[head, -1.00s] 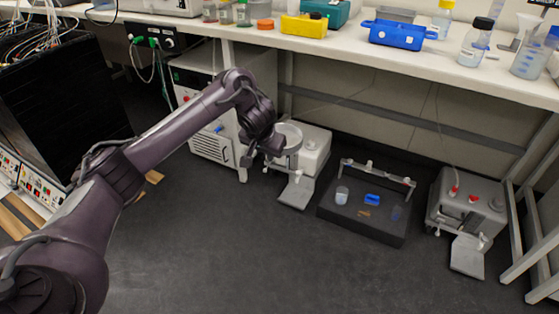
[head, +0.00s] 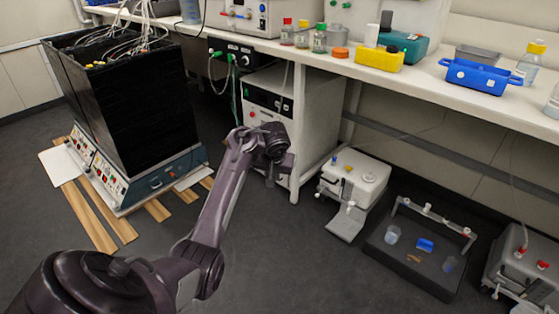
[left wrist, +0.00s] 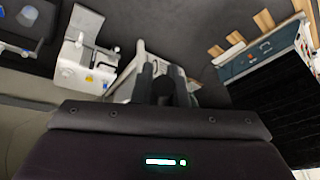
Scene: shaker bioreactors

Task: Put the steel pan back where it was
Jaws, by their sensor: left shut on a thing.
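My left gripper (head: 280,168) is in the air in front of the white cabinet under the bench, to the left of the nearest grey-white device. In the left wrist view its dark fingers (left wrist: 166,86) are close together and shut on the steel pan. The pan is hard to make out now. In the head view it is mostly hidden by the wrist or lost against the pale cabinet. In the left wrist view I cannot clearly separate it from the pale shapes behind the fingers. My right gripper is not in view.
A grey-white device (head: 360,178), a dark tray (head: 405,270) with small items and another grey device (head: 515,262) stand on the floor below the bench (head: 440,92). A black box unit (head: 130,110) stands at left on wooden slats. The floor between is clear.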

